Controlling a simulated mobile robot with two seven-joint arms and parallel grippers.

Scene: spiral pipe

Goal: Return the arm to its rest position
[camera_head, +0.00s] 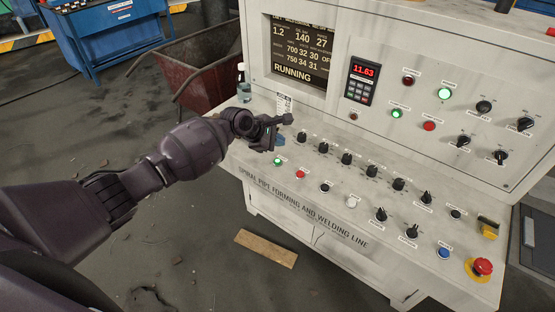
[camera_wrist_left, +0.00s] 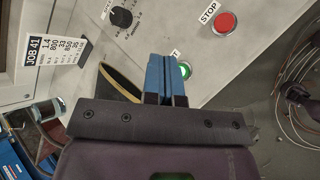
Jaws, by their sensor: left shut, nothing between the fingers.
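My left arm comes in from the left in the head view, and its gripper (camera_head: 280,137) is over the left end of the control console (camera_head: 330,205). In the left wrist view the blue fingers of the left gripper (camera_wrist_left: 166,75) are together with nothing between them. They partly cover a lit green button (camera_wrist_left: 185,70) on the panel. A red STOP button (camera_wrist_left: 225,23) is beside it, apart from the fingers. A black knob (camera_wrist_left: 121,17) is to the left. My right gripper is in neither view.
The console's screen (camera_head: 302,50) reads RUNNING. A red emergency stop (camera_head: 482,267) is at the right front corner. A clear bottle (camera_head: 243,86) stands at the console's left edge. A wooden board (camera_head: 265,248) lies on the floor.

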